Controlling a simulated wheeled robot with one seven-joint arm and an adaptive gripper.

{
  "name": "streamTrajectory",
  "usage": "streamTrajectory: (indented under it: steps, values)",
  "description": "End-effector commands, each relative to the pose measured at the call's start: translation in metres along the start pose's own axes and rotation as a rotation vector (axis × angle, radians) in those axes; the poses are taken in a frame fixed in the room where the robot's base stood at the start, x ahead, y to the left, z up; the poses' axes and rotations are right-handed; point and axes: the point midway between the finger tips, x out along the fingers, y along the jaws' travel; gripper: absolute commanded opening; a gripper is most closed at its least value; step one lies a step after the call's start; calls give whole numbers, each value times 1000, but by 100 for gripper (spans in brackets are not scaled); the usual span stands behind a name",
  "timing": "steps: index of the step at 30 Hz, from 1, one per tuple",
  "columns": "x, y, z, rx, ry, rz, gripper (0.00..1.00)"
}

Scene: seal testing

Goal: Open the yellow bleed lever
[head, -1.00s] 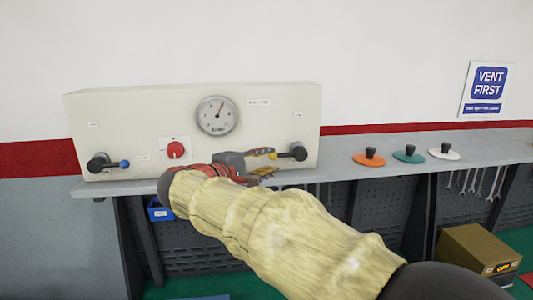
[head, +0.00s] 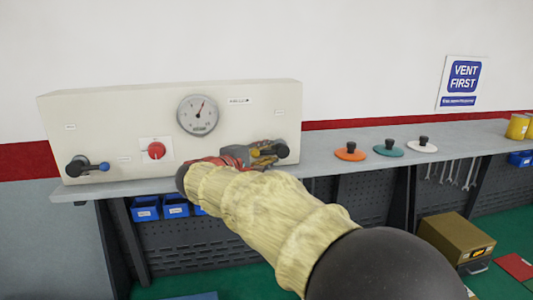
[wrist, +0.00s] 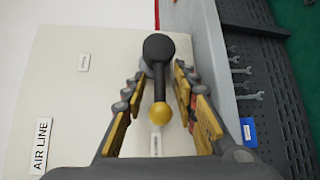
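The yellow bleed lever has a black hub (head: 281,149) at the right end of the cream panel (head: 110,120). Its dark arm sticks out to the left in the head view and ends in a yellow ball knob. In the wrist view the lever's yellow knob (wrist: 160,113) and black hub (wrist: 158,47) show clearly. My gripper (head: 262,152) is at the lever. In the wrist view my gripper (wrist: 162,92) is open, one finger on each side of the lever, with visible gaps. The knob is partly hidden by the fingers in the head view.
A blue-knobbed lever (head: 82,167), a red knob (head: 155,150) and a gauge (head: 198,115) are on the panel. Orange (head: 350,153), teal (head: 388,149) and white discs (head: 422,147) lie on the bench (head: 325,160) to the right.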

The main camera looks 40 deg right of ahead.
Motion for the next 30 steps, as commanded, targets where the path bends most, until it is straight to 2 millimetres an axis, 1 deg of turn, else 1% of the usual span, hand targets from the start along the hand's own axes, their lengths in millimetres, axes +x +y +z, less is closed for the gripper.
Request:
streamTrajectory:
  steps: [2,15,30]
  values:
    - [0,0,0,0,0,0,25]
    - [-1,2,0,2,0,3,0]
    - [-1,6,2,5,-1,8,0]
